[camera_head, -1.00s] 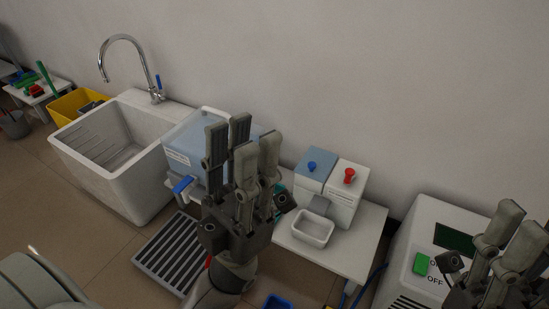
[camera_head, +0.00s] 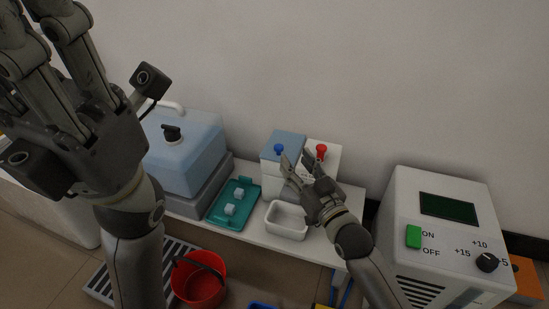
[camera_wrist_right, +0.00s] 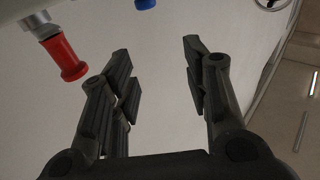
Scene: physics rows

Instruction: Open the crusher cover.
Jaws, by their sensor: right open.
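The crusher is a small box on the white table, with a blue cover (camera_head: 285,143) on its left part and a white part (camera_head: 329,153) on its right. A blue knob (camera_head: 279,148) sits on the cover and a red knob (camera_head: 321,149) on the white part. Both knobs show at the top of the right wrist view, red (camera_wrist_right: 62,58) and blue (camera_wrist_right: 146,3). My right gripper (camera_head: 297,162) is open and empty in front of the crusher, between the knobs in the picture, hiding part of its front. My left gripper's palm (camera_head: 85,140) fills the upper left; its fingertips are cut off.
A white tray (camera_head: 286,231) stands before the crusher. A white machine (camera_head: 405,200) with a green switch stands right. A red bucket (camera_head: 201,291) is on the floor.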

